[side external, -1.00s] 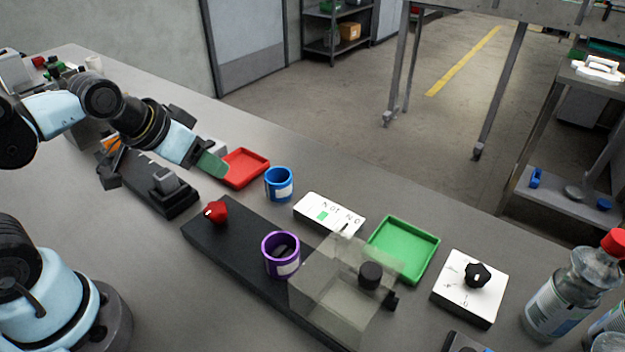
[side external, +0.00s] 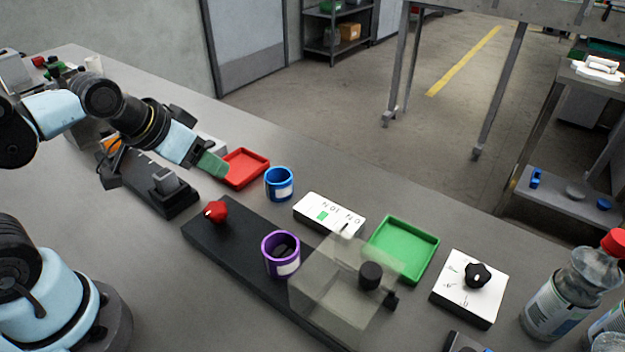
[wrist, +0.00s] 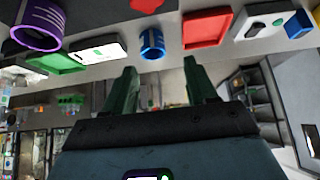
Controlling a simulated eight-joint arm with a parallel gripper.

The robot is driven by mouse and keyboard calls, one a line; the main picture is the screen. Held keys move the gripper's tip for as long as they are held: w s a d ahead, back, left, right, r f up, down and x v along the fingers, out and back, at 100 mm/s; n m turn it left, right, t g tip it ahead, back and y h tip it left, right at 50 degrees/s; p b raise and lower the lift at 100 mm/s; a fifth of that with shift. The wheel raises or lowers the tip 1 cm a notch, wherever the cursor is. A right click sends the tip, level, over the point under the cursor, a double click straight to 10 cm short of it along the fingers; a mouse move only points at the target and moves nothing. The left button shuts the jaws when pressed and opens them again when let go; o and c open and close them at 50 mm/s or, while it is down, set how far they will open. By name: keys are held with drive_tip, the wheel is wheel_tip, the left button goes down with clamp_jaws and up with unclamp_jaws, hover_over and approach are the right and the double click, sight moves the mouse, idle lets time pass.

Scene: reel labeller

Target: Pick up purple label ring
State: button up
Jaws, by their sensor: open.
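The purple label ring (side external: 281,254) stands upright on the black base of the labeller (side external: 235,244), beside the clear cover (side external: 335,285). It carries a white label and has a dark part inside it. In the wrist view the purple ring (wrist: 38,25) is at the upper left. My gripper (side external: 213,165) is at the left in the side view, near the red tray and well apart from the purple ring. In the wrist view its two green fingers (wrist: 160,82) are spread with nothing between them.
A blue ring (side external: 280,184) stands near a red tray (side external: 246,167). A white panel (side external: 329,213), a green tray (side external: 404,248) and a white box with a black knob (side external: 469,288) lie to the right. A red knob (side external: 216,211) is on the base. Bottles (side external: 562,293) stand far right.

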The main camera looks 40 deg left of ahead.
drive_tip(key=o, duration=0.6)
wheel_tip(320, 180, up, 3)
drive_tip(key=g, duration=0.7)
hover_over(281, 251)
drive_tip(key=f, duration=0.7)
drive_tip(key=shift+s+a, duration=0.15)
drive_tip(key=shift+a, duration=0.1)
drive_tip(key=shift+w+d+f, duration=0.15)
drive_tip(key=shift+f, duration=0.85)
drive_tip(key=shift+w+d+f, duration=0.1)
drive_tip(key=shift+f, duration=1.55)
